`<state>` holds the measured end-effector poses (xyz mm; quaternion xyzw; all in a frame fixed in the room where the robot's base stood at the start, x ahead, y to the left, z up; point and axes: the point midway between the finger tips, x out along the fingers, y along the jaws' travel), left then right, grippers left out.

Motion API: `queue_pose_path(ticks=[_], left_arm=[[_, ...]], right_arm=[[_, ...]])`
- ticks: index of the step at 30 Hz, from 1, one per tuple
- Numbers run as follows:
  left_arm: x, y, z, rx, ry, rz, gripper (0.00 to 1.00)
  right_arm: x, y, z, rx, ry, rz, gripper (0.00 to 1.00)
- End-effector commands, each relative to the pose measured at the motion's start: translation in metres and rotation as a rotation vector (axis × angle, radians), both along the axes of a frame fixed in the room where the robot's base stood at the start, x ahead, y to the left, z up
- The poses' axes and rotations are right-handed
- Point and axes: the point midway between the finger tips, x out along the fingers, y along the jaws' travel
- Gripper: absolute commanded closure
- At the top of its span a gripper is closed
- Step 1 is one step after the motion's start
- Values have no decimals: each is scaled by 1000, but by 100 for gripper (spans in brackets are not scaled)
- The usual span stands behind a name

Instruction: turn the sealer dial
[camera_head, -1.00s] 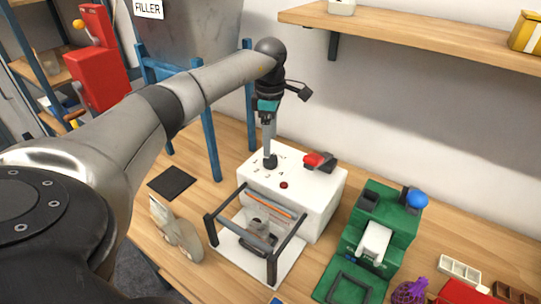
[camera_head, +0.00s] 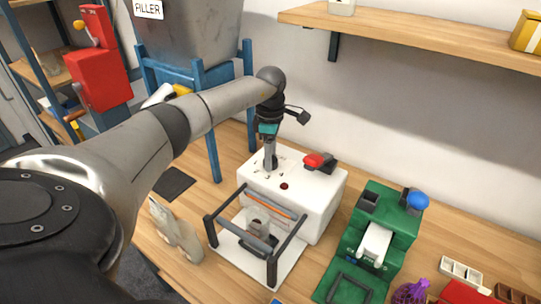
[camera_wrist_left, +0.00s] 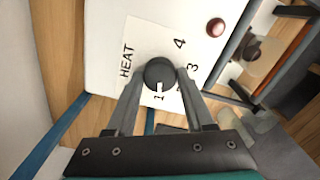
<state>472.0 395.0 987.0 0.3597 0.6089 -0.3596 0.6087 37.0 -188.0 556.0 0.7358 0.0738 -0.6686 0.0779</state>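The white sealer (camera_head: 325,190) stands on the bench, with a black dial on its top. In the left wrist view the round dial (camera_wrist_left: 160,73) has a white pointer mark directed at the number 1. The word HEAT and the numbers 3 and 4 show beside it; 2 is mostly covered by a finger. My left gripper (camera_head: 270,164) points down onto the dial, its two fingers (camera_wrist_left: 161,78) against opposite sides of it. They appear closed on it. My right gripper is not in view.
A red lever (camera_head: 318,160) and a red button (camera_head: 284,186) are on the sealer near the dial. A dark bar frame (camera_head: 210,230) stands in front. A green device (camera_head: 400,240) is to the right, the blue filler stand (camera_head: 212,150) to the left.

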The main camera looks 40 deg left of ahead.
Motion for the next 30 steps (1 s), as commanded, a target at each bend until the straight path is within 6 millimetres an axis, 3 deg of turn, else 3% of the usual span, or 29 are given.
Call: queue_pose_path(ticks=[2,13,23,30], left_arm=[[0,0,0,0,0,0,57],[0,0,0,0,0,0,99],[0,0,1,0,0,30,100],[0,0,2,-1,-1,155,100]], right_arm=[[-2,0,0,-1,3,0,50],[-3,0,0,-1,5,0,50],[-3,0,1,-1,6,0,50],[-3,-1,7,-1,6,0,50]])
